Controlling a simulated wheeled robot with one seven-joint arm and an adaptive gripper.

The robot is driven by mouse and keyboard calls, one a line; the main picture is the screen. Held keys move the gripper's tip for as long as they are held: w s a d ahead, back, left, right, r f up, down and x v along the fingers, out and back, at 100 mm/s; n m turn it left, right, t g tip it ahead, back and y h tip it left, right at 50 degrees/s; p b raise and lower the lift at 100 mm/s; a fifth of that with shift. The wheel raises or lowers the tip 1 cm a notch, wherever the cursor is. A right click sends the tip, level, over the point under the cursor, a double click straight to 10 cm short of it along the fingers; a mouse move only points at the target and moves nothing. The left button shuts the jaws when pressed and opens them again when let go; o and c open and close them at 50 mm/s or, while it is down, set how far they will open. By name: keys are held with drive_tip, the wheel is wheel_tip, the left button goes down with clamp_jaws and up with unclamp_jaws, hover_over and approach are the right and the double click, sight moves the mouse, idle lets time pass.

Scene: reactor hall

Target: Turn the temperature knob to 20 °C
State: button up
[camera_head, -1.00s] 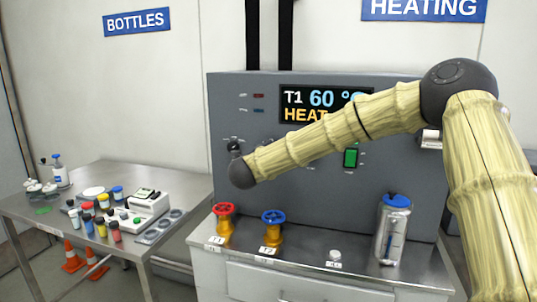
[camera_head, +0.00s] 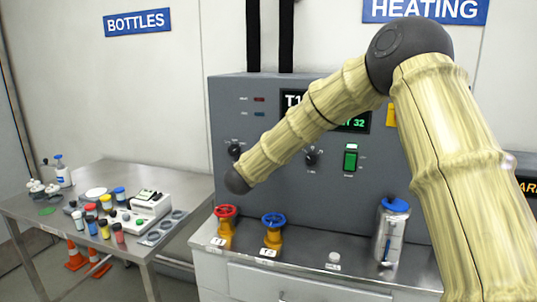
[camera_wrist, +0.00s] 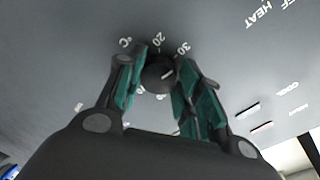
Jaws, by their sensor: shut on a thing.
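The temperature knob (camera_wrist: 158,76) is a round black dial on the grey panel, ringed by white marks that include 20, 30 and °C. Its white pointer line points up and right, roughly toward 30. My gripper (camera_wrist: 155,65) is shut on this knob, one teal-lined finger on each side. The display (camera_head: 352,124) is largely covered by my arm; "T1" and a green "32" on the lower line can be read.
A second black knob (camera_head: 311,158) and a green switch (camera_head: 350,158) sit to the right. Red (camera_head: 225,211) and blue (camera_head: 273,219) valve wheels stand below on the counter, with a blue-lidded flask (camera_head: 392,231). A table (camera_head: 60,205) with bottles is at left.

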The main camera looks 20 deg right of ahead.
drive_tip(key=shift+s+f+n+h+p, duration=0.15)
drive_tip(key=shift+n+p, duration=0.9)
drive_tip(key=shift+n, duration=1.45)
drive_tip(key=shift+w+f+n+h+p, duration=0.15)
drive_tip(key=shift+n+p, duration=0.9)
drive_tip(key=shift+n, duration=1.45)
drive_tip(key=shift+s, duration=0.1)
drive_tip(key=o, duration=1)
drive_tip(key=shift+r, duration=0.1)
drive_tip(key=v, duration=1.2)
drive_tip(key=shift+f, duration=0.25)
drive_tip(key=shift+f, duration=0.1)
